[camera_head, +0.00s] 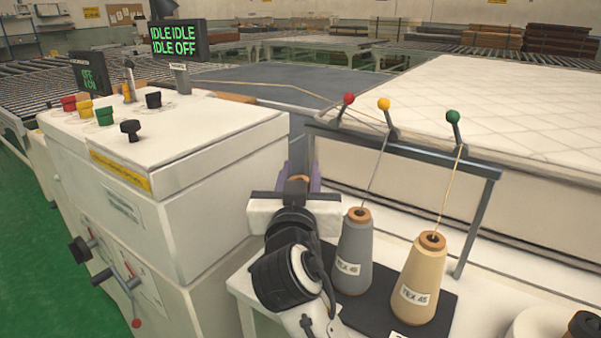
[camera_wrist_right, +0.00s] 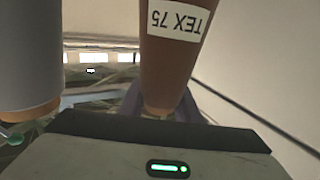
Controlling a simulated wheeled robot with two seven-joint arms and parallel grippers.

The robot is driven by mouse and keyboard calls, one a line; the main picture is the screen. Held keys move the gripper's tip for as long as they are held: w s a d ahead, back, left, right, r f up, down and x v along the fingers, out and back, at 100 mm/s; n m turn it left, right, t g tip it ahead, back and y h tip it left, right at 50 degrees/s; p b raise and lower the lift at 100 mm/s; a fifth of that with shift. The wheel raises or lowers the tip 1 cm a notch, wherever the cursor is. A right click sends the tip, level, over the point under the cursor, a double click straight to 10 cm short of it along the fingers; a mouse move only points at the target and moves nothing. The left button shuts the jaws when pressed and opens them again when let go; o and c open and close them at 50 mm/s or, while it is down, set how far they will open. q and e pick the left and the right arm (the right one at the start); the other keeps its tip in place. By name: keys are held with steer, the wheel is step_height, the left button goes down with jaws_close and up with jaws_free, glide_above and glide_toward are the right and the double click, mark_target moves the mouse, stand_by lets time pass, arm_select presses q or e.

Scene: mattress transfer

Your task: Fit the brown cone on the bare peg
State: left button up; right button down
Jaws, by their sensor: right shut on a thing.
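My right gripper (camera_head: 300,178) is shut on the brown cone, left of the grey cone (camera_head: 353,255). In the head view, only a small brown part of the held cone (camera_head: 299,179) shows between the purple fingers, beyond my wrist. In the right wrist view, the brown cone (camera_wrist_right: 173,62) fills the middle, with an upside-down "TEX 75" label. The grey cone and a cream cone (camera_head: 421,275) stand upright on a black mat (camera_head: 376,317). I cannot see the bare peg. My left gripper is not in view.
A rack bar (camera_head: 425,157) with red, yellow and green ball-tipped guides stands behind the cones. Threads run from the yellow and green guides to the cones. A white control cabinet (camera_head: 220,170) stands close on the left. A quilted mattress (camera_head: 480,100) lies behind the rack.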

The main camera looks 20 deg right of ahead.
steer(key=shift+f+b, duration=0.6)
steer(key=shift+f, duration=0.5)
steer(key=c, duration=1.3)
jaws_free()
steer(key=shift+o, duration=0.2)
step_height(320, 180, up, 10)
steer(key=shift+p, duration=0.45)
